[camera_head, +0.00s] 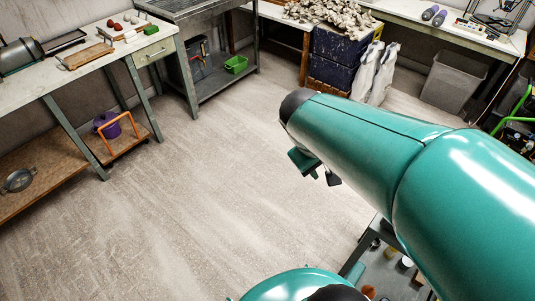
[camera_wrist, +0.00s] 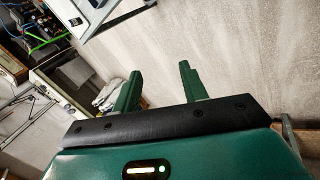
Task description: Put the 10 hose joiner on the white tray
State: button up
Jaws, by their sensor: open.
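My gripper (camera_head: 322,175) hangs below the end of my teal arm in the head view, over the bare floor. In the wrist view my gripper (camera_wrist: 158,83) shows two green fingers spread apart with nothing between them. I cannot make out a hose joiner in either view.
A workbench (camera_head: 80,66) with small items stands at the left, beside a metal sink table (camera_head: 190,8). A grey bin (camera_head: 453,82) and white sacks (camera_head: 377,75) stand at the back right. A low cart (camera_head: 385,272) with small items is partly behind my arm. The middle floor is clear.

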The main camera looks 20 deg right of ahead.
jog(key=s+a+r+m+t+y, duration=0.1)
jog(key=a+r+t+y, duration=0.3)
jog(key=a, duration=0.9)
notch_tip(320, 180, up, 3)
jog(key=shift+s+t+y, duration=0.25)
jog(key=shift+t+y, duration=0.05)
jog(key=shift+c, duration=0.7)
jog(key=shift+s+m, duration=0.2)
jog(key=shift+m, duration=0.1)
